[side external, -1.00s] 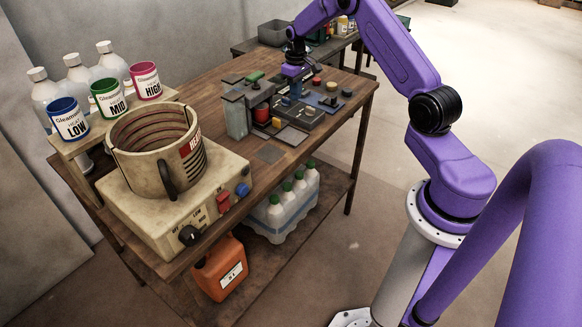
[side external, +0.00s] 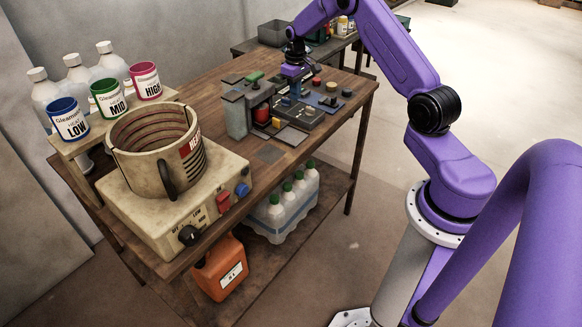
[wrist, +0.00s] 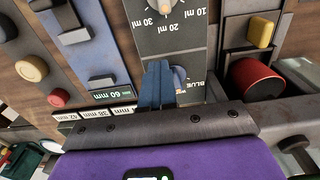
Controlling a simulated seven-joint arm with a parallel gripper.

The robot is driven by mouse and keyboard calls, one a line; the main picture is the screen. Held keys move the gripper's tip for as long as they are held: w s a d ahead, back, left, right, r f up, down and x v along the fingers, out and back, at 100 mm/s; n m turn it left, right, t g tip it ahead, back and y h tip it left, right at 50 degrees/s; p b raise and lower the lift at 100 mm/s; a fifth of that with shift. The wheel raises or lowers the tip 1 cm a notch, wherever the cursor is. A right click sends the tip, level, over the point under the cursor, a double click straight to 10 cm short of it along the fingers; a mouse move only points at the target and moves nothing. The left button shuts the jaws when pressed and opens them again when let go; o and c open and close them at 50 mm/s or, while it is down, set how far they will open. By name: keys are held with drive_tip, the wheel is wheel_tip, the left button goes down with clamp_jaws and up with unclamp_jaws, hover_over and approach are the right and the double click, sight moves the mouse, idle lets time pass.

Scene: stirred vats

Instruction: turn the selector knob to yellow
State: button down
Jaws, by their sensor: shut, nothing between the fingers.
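In the wrist view my gripper (wrist: 160,84) points down over a grey panel, its blue fingers shut together with nothing between them. Behind the fingers is a round orange-centred part (wrist: 179,73), probably the selector knob, with the label "BLUE" (wrist: 207,83) beside it. The fingers and hand cover much of it. I cannot read a yellow mark or tell where the knob points, nor whether the fingers touch it. In the side view my gripper (side external: 295,86) is above the group of devices at the far end of the wooden bench; the knob is too small to make out there.
A dial marked 10, 20 and 30 ml (wrist: 172,22) is close by. A red cylinder (wrist: 255,82) and a yellow block (wrist: 261,30) are to the right, a slider panel (wrist: 95,60) to the left. A heater with a pot (side external: 158,150) stands at the bench's near end.

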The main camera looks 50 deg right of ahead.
sight(289, 110)
drive_tip(key=shift+s+a+f, duration=0.15)
drive_tip(key=shift+a+f, duration=0.45)
drive_tip(key=shift+a, duration=1.25)
drive_tip(key=shift+s, duration=0.15)
drive_tip(key=shift+s+a, duration=0.1)
drive_tip(key=shift+s, duration=0.1)
wheel_tip(289, 110, up, 6)
drive_tip(key=shift+d+r, duration=0.15)
drive_tip(key=shift+d, duration=0.25)
drive_tip(key=shift+w, duration=0.1)
